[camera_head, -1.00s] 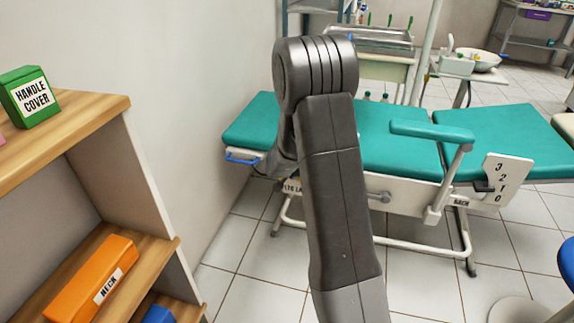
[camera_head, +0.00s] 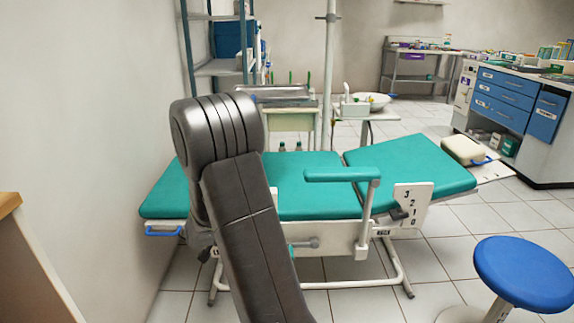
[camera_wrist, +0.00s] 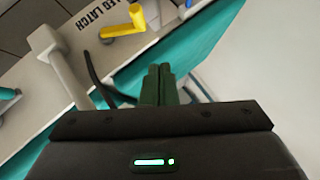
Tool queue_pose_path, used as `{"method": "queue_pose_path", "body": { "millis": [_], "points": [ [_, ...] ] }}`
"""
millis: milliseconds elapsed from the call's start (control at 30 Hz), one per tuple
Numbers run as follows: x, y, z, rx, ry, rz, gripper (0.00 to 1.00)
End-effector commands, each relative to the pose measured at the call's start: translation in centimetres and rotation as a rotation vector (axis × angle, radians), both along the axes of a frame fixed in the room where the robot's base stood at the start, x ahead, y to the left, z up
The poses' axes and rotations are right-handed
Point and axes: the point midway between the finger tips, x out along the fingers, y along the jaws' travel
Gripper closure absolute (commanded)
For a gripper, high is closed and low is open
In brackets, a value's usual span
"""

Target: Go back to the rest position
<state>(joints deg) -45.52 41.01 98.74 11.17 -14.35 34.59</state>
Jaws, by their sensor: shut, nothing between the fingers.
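My gripper (camera_wrist: 160,84) is shut and empty in the wrist view, its dark fingers together.
A blue stool (camera_head: 536,273) stands at the front right. A wooden shelf edge (camera_head: 12,203) shows at the left, by the wall. Blue drawers (camera_head: 505,95) stand at the back right. Tiled floor is open between the chair and the stool.

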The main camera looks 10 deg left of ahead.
Motion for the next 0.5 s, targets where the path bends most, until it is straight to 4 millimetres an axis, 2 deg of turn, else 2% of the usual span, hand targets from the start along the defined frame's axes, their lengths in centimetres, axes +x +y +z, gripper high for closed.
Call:
{"method": "queue_pose_path", "body": {
  "millis": [33, 333, 467, 500],
  "points": [
    [0.5, 0.3, -1.0, -0.003, 0.002, 0.000, 1.00],
    [4.3, 2.7, -5.0, -0.002, 0.001, 0.000, 1.00],
    [5.5, 3.6, -6.9, -0.003, 0.002, 0.001, 1.00],
    [5.2, 3.6, -7.5, -0.004, 0.003, 0.003, 1.00]
  ]
}}
